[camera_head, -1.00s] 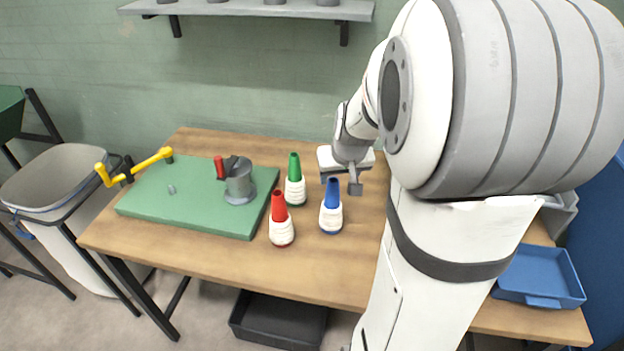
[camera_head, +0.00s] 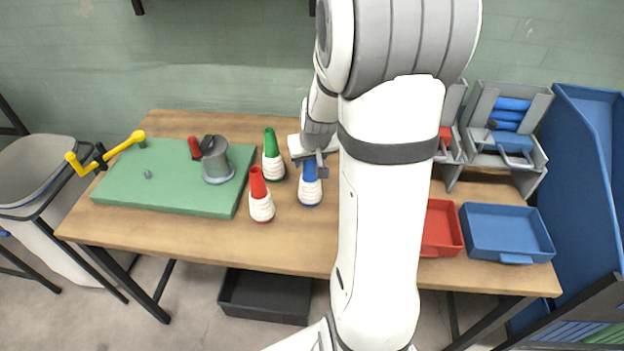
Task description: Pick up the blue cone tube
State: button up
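The blue cone tube (camera_head: 309,189), with white thread around its lower part, stands upright on the wooden table (camera_head: 290,240). My gripper (camera_head: 311,165) is at its blue tip, with a finger showing on either side of the tip. The fingers look apart; whether they touch the cone cannot be told from this view. The gripper body and fingers hide part of the tip.
A red cone tube (camera_head: 261,200) stands close at the left, and a green one (camera_head: 273,160) behind it. A green board (camera_head: 130,190) with a crank and grey cup lies further left. Red (camera_head: 441,232) and blue (camera_head: 505,232) trays are at the right.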

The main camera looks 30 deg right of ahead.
grip_shut()
jog(key=shift+r, duration=0.1)
dwell(0.3)
